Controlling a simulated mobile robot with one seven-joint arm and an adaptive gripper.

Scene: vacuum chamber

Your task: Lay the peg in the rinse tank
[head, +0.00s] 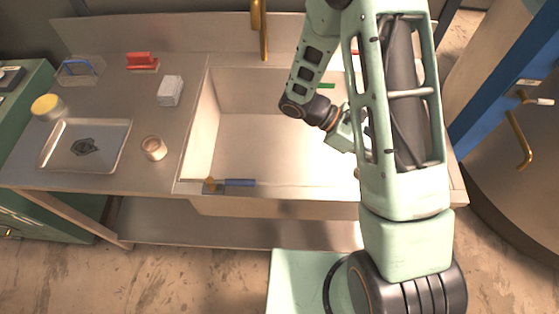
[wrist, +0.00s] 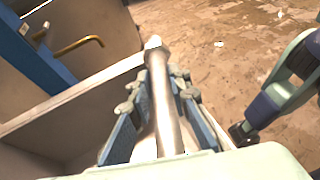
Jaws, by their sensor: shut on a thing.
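The peg (wrist: 166,105) is a long grey metal rod with a pale, wider end, seen in the wrist view. My gripper (wrist: 157,88) is shut on it, with blue-padded fingers on both sides. The peg lies lengthwise in the wrist view, its pale end beyond the fingertips. The rinse tank (head: 265,135) is the wide, pale rectangular basin in the middle of the head view; its visible floor looks bare. My arm reaches over the tank's right part. It hides the fingers and the peg in the head view, so their height over the tank cannot be told.
A brass tap (head: 262,35) stands behind. The left counter holds a metal tray (head: 120,128), a cup (head: 153,149), a yellow-lidded jar (head: 46,106), white blocks (head: 170,91) and a red item (head: 142,61). A blue door stands right.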

